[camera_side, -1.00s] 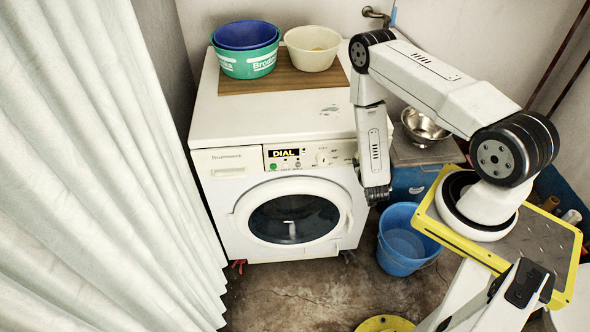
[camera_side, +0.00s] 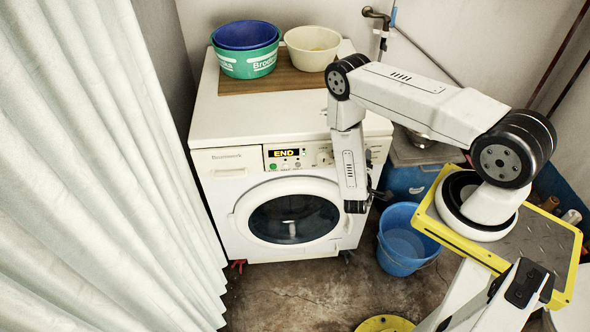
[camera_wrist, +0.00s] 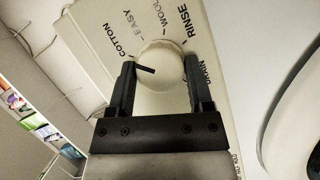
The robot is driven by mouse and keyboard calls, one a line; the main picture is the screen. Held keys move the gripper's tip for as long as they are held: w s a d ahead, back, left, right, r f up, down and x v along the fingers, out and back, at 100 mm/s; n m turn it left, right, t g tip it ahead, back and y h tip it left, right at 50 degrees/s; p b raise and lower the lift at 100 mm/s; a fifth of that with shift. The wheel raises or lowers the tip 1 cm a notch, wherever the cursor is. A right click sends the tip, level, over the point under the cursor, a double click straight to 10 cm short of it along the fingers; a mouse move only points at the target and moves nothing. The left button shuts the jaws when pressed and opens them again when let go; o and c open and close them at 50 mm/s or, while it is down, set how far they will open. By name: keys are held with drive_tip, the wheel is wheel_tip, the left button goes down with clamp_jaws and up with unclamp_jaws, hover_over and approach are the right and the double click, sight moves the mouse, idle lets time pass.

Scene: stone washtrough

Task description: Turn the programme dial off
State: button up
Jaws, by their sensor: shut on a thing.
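The programme dial (camera_wrist: 165,58) is a round cream knob with a black pointer line, seen in the wrist view. Its printed ring reads COTTON, EASY, WOOL, RINSE and DRAIN. The pointer lies toward the left finger, just below COTTON. My gripper (camera_wrist: 160,72) has one dark finger on each side of the dial and is shut on it. In the side view the washing machine (camera_side: 225,205) has a lit display (camera_side: 284,153) reading END. My arm covers the right part of its control panel there, and the fingers cannot be made out.
A blue bucket (camera_side: 402,240) stands on the floor at the right. A pale curtain (camera_side: 90,180) hangs at the left.

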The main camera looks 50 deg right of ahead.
drive_tip(key=n+t+h, duration=0.1)
drive_tip(key=n, duration=0.3)
drive_tip(key=n+h, duration=0.2)
drive_tip(key=n, duration=0.2)
drive_tip(key=shift+f+t, duration=0.15)
drive_tip(key=shift+t, duration=0.25)
drive_tip(key=shift+n, duration=0.3)
drive_tip(key=o, duration=1.3)
drive_tip(key=shift+c, duration=0.2)
drive_tip(key=shift+a, duration=0.1)
drive_tip(key=v, duration=0.7)
drive_tip(key=shift+s+a, duration=0.2)
drive_tip(key=shift+a, duration=0.05)
